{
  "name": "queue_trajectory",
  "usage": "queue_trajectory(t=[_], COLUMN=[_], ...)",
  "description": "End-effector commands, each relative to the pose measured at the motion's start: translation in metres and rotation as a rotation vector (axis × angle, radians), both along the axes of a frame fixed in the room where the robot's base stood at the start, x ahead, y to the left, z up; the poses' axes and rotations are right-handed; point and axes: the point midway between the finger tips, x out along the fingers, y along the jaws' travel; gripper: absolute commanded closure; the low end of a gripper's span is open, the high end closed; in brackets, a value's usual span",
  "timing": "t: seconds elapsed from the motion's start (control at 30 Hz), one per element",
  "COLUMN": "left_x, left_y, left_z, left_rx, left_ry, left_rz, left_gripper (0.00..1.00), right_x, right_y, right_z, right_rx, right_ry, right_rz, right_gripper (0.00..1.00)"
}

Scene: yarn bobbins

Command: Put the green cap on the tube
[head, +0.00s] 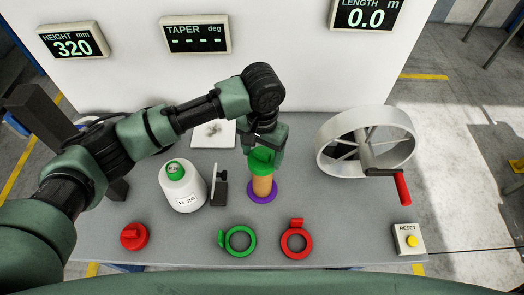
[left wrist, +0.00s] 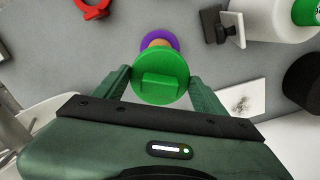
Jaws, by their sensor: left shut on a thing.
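My left gripper (head: 262,150) is shut on the green cap (head: 261,160), a disc with a raised grip bar. The tan tube (head: 262,186) stands upright on the table in a purple ring (head: 262,197) directly below the cap. The cap covers the tube's top end, and I cannot tell whether it is seated or just above it. In the left wrist view the cap (left wrist: 160,80) sits between the two fingers, with a sliver of tube and the purple ring (left wrist: 168,38) behind it. My right gripper is not in view.
A white bobbin (head: 183,190) with a green top and a black bracket (head: 219,187) stand left of the tube. A red cap (head: 134,236), a green ring (head: 223,240) and a red ring (head: 297,225) lie in front. A wheel (head: 325,150) with a red handle (head: 402,188) is right.

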Motion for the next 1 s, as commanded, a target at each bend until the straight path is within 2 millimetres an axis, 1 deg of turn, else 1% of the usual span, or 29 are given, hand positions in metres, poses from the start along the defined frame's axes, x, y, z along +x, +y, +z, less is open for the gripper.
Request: queue_trajectory(t=[0.47, 0.5, 0.53, 0.57, 0.87, 1.0], left_x=[0.0001, 0.0002, 0.0002, 0.0002, 0.0002, 0.0008], left_y=[0.0001, 0.0000, 0.0000, 0.0000, -0.0001, -0.0009], left_z=[-0.0059, -0.0057, -0.0057, -0.0057, -0.0053, 0.0034], left_rx=[0.000, 0.001, 0.000, 0.000, 0.000, -0.002], left_ry=[0.000, 0.000, 0.000, 0.000, 0.000, -0.002], left_rz=[0.000, 0.000, 0.000, 0.000, 0.000, -0.001], left_gripper=[0.66, 0.18, 0.09, 0.03, 0.03, 0.03], right_x=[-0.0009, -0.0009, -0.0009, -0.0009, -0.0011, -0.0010], right_y=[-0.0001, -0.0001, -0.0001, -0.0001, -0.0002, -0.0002], right_z=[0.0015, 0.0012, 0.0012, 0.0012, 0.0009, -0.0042], right_rx=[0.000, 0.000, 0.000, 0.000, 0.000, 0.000], right_ry=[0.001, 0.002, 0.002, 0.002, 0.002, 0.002], right_rz=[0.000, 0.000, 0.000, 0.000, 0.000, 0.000], right_gripper=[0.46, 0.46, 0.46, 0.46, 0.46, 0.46])
